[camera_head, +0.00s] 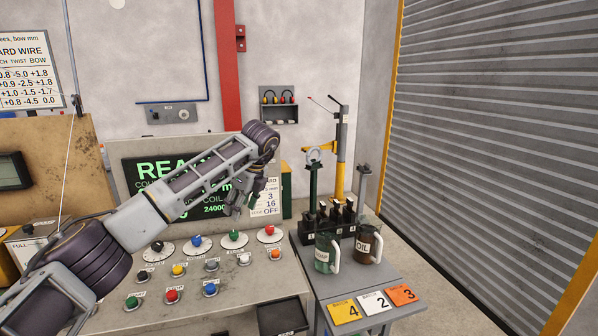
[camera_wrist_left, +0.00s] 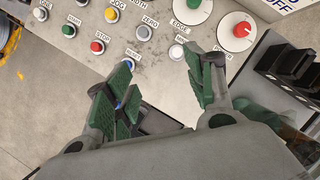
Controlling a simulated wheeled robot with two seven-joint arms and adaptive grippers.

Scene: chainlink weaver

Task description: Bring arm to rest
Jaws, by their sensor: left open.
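My left arm (camera_head: 185,190) comes in from the left and reaches across the control panel. My left gripper (camera_head: 243,200) hangs above the right part of the panel, in front of the display. In the left wrist view its two green-padded fingers (camera_wrist_left: 160,70) are spread apart with nothing between them, over the panel. The control panel (camera_head: 195,312) carries several coloured push buttons and dials, among them a red dial (camera_head: 269,232) and a green dial (camera_head: 234,236). My right gripper is not in view.
A side table (camera_head: 340,283) on the right bears a green mug (camera_head: 325,253), a dark OIL mug (camera_head: 367,246), a black holder with posts, and numbered cards (camera_head: 374,302). A green-lettered display (camera_head: 150,170) stands behind the arm. A roller shutter (camera_head: 490,130) is at far right.

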